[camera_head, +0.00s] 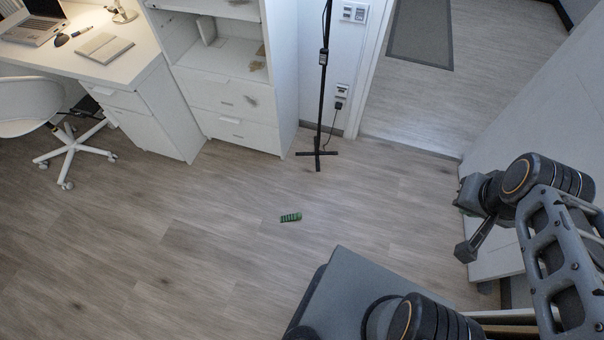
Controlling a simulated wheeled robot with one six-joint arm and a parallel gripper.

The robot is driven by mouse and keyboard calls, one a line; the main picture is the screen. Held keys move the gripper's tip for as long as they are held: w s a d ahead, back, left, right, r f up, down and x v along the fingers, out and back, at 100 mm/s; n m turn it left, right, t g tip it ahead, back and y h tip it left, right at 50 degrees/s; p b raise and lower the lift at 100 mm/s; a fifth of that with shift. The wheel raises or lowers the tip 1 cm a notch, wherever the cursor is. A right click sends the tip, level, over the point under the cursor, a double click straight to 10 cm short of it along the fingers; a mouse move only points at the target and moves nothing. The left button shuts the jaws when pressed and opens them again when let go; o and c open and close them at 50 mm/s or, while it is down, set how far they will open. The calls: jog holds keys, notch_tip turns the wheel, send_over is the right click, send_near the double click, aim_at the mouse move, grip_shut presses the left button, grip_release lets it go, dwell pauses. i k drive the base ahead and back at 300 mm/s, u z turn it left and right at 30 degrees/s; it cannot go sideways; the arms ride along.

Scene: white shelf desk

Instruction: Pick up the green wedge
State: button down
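A small green object (291,217) with dark ridges, which fits the green wedge, lies on the wooden floor near the middle of the view. Nothing touches it. My gripper (467,250) is at the right of the view, raised and well apart from the green wedge. One finger shows at its lower end; the other finger is hidden or unclear, so its opening cannot be made out.
A black pole stand (318,153) stands behind the wedge by the wall. A white drawer cabinet (235,95), a desk (95,65) and a wheeled chair (60,125) are at the left. A white panel (545,110) is at the right. The floor around the wedge is clear.

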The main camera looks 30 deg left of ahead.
aim_at(293, 217)
jog(key=u, duration=1.9)
jog(key=i, duration=0.3)
jog(key=u, duration=0.8)
jog(key=i, duration=0.65)
jog(key=u, duration=0.05)
